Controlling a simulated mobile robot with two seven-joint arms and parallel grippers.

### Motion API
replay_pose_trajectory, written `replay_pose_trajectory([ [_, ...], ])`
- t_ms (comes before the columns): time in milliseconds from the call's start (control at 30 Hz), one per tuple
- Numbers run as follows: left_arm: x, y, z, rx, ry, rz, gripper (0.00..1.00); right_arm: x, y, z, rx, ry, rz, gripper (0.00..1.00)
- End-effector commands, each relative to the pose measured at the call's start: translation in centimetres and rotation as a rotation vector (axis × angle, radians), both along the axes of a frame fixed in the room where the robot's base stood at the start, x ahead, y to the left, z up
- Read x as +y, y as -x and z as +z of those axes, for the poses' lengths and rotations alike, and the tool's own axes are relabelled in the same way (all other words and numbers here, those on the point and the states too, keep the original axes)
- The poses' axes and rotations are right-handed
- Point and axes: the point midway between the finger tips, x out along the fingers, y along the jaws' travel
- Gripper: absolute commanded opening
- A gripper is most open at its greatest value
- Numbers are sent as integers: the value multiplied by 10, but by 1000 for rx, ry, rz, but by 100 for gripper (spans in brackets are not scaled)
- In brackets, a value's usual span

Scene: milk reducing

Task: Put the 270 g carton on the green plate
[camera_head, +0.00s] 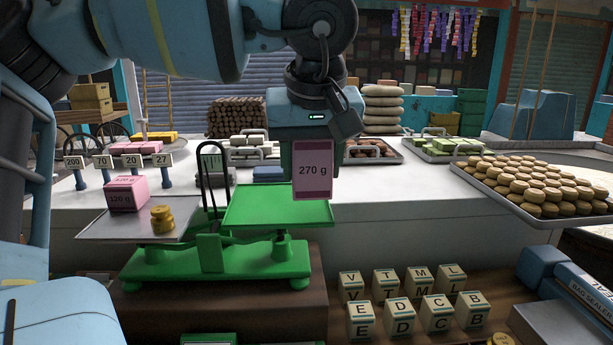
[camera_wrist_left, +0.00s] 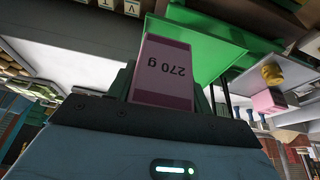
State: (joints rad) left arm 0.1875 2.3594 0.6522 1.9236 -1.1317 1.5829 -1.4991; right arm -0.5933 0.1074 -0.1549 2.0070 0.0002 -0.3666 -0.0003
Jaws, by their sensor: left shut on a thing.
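The pink carton marked 270 g (camera_head: 312,170) hangs upright in my left gripper (camera_head: 310,146), which is shut on it. It is at the right part of the green plate (camera_head: 265,207) of the green balance scale (camera_head: 215,260), in front of or over it; I cannot tell whether it touches. In the left wrist view the carton (camera_wrist_left: 163,72) shows between the fingers with the green plate (camera_wrist_left: 205,48) behind it. A pink carton marked 120 g (camera_head: 126,194) and stacked yellow weights (camera_head: 162,219) stand on the grey plate (camera_head: 105,230). My right gripper is not in view.
Lettered blocks (camera_head: 390,285) sit on a lower shelf at the right. A tray of round biscuits (camera_head: 538,185) is at the right. Number tags (camera_head: 104,161) line the counter at the left. The white counter right of the scale (camera_head: 390,195) is clear.

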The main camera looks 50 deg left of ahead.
Motion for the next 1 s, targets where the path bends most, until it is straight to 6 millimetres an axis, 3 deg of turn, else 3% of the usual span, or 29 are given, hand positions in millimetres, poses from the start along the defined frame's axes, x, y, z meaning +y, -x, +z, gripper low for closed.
replay_pose_trajectory([
  [333, 12, -7, -3, 0, -1, -1, 20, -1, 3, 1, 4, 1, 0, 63],
  [633, 11, -7, -34, 1, 0, -2, 20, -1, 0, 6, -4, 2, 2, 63],
  [1000, 11, -8, -40, 0, 0, -1, 20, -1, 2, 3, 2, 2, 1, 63],
])
